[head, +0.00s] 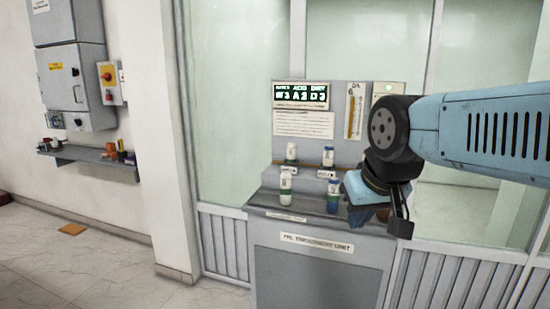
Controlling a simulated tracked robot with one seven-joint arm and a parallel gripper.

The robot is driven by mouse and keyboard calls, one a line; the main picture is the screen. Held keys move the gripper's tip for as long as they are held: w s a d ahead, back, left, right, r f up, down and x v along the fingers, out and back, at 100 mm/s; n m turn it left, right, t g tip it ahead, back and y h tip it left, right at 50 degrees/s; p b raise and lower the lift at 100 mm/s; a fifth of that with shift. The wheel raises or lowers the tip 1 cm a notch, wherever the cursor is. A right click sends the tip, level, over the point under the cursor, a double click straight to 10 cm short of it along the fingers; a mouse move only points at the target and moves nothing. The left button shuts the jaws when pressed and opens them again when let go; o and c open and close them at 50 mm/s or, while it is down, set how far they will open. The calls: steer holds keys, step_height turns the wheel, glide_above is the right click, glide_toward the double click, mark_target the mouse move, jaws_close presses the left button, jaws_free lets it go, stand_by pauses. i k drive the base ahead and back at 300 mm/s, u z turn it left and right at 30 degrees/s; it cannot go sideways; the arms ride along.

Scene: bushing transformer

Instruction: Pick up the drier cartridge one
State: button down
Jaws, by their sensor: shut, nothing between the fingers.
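Several small capped cylinders that look like cartridges stand on the grey unit in the head view. My gripper (383,214) is right of the blue one, pointing down, mostly hidden by my wrist. It is shut and empty.
The grey unit (318,262) has a lit display (302,95) and paper notices on its back panel. Glass panels stand behind it. A wall shelf (95,160) with small items and an electrical cabinet (75,80) are at left. The floor at left is mostly clear.

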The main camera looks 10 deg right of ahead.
mark_target(328, 153)
steer(key=z, duration=0.15)
steer(key=i, duration=0.85)
steer(key=z, duration=0.25)
